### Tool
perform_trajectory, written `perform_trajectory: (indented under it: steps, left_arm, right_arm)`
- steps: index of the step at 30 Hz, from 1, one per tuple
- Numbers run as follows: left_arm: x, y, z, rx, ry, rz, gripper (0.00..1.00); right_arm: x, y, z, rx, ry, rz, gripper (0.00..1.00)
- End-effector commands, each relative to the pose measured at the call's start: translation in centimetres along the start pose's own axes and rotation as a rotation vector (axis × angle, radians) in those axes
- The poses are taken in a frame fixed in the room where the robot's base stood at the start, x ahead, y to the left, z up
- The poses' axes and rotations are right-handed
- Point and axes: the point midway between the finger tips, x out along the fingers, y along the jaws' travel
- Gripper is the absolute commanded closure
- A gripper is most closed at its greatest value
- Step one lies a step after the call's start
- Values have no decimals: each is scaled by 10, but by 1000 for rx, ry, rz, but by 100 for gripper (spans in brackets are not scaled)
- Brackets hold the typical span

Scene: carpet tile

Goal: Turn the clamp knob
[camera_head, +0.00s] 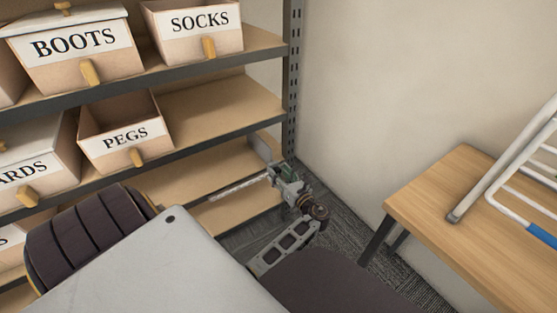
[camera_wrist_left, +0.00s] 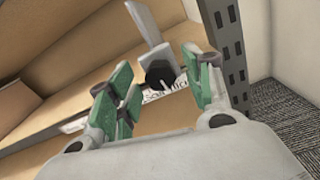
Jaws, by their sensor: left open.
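In the left wrist view, a round black knob (camera_wrist_left: 160,74) shows between the fingers of my left gripper (camera_wrist_left: 161,80). A grey upright piece (camera_wrist_left: 145,24) and a grey bracket stand behind and above the knob, at the shelf edge near the upright post. My left gripper (camera_head: 287,180) also shows in the head view, in front of the shelf's right end. Its green-padded fingers are open, one on each side of the knob in the picture. I cannot tell whether they touch it. In the head view the gripper hides the knob. My right gripper is not in view.
The shelf rack's slotted metal post (camera_head: 293,75) stands close to my left gripper. A pale lettered strip (camera_wrist_left: 164,95) runs along the shelf edge. Labelled bins, such as the PEGS bin (camera_head: 122,135), fill the shelves at left. A wooden table (camera_head: 450,205) with a white rack (camera_head: 510,165) stands at right.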

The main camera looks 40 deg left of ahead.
Motion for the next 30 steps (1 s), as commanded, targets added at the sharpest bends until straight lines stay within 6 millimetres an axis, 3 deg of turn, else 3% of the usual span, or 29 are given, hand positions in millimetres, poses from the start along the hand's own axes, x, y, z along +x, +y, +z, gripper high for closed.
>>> perform_trajectory:
  steps: [7,18,30]
  left_arm:
    - [0,0,0,0,0,0,49]
    - [0,0,0,0,0,0,95]
    - [0,0,1,-38,0,0,95]
  right_arm:
    - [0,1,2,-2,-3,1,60]
    - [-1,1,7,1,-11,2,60]
    - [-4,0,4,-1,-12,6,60]
